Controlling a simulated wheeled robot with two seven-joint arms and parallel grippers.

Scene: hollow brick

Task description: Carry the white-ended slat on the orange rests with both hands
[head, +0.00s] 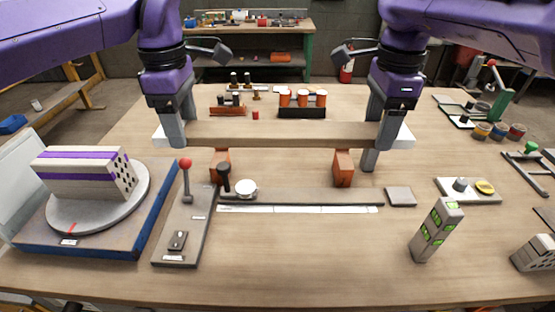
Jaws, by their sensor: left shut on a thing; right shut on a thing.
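The slat (283,134) is a long wooden bar with a white left end (160,138) and a white right end (404,138). It lies level across the middle of the head view, above or on two orange rests, the left rest (222,160) and the right rest (343,170). I cannot tell whether it touches them. My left gripper (181,137) is shut on the slat near its left end. My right gripper (376,145) is shut on it near its right end. The fingers hide parts of the slat there.
A lever board (187,235) and a turntable (95,200) with a striped brick are at left. A white strip (300,209) lies in front of the rests. A green-marked brick (436,230) stands front right. Orange-topped cylinders (303,98) stand behind the slat.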

